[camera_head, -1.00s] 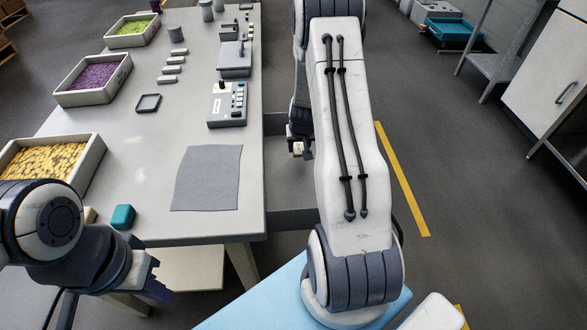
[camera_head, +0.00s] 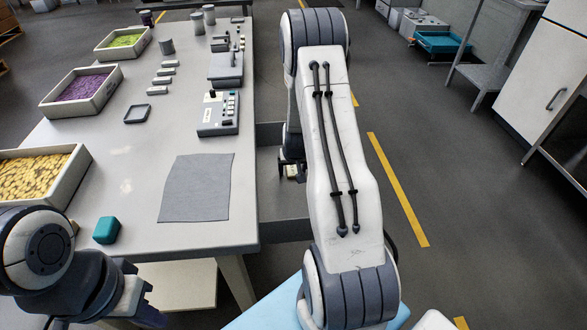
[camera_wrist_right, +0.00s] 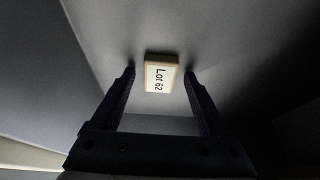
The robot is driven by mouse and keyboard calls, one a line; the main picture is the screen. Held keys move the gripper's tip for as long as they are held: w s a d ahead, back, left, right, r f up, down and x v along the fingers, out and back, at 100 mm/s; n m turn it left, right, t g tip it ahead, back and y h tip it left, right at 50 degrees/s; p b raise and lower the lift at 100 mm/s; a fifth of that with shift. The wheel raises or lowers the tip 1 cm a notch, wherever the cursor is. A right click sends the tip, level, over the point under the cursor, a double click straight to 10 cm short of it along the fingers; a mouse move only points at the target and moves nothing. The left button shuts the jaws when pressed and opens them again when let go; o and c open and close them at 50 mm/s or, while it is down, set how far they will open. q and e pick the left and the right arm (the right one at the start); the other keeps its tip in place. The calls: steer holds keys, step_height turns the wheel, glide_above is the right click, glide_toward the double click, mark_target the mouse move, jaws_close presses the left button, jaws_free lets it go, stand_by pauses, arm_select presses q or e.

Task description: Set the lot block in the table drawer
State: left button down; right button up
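The lot block (camera_wrist_right: 161,76) is a small pale block with a label reading "Lot 62". It is in the open table drawer (camera_head: 286,230), at the table's right side. In the right wrist view it sits between the tips of my right gripper (camera_wrist_right: 160,74), with a gap on each side. That gripper is open and points down into the drawer. In the head view the block (camera_head: 292,172) shows partly beside my right arm, which hides some of the drawer. My left gripper (camera_head: 150,312) is at the lower left, off the table's front edge; its finger opening is unclear.
The grey table holds a dark cloth (camera_head: 196,188), a teal block (camera_head: 107,230), a control box (camera_head: 218,114) and candy bins, including a yellow one (camera_head: 70,180). My right arm reaches over the drawer.

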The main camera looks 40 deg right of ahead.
steer(key=shift+s+r+p, duration=0.1)
steer(key=shift+r+p, duration=0.2)
steer(key=shift+r, duration=0.25)
steer(key=p+v, duration=0.4)
steer(key=v, duration=0.7)
steer(key=shift+a+r, duration=0.1)
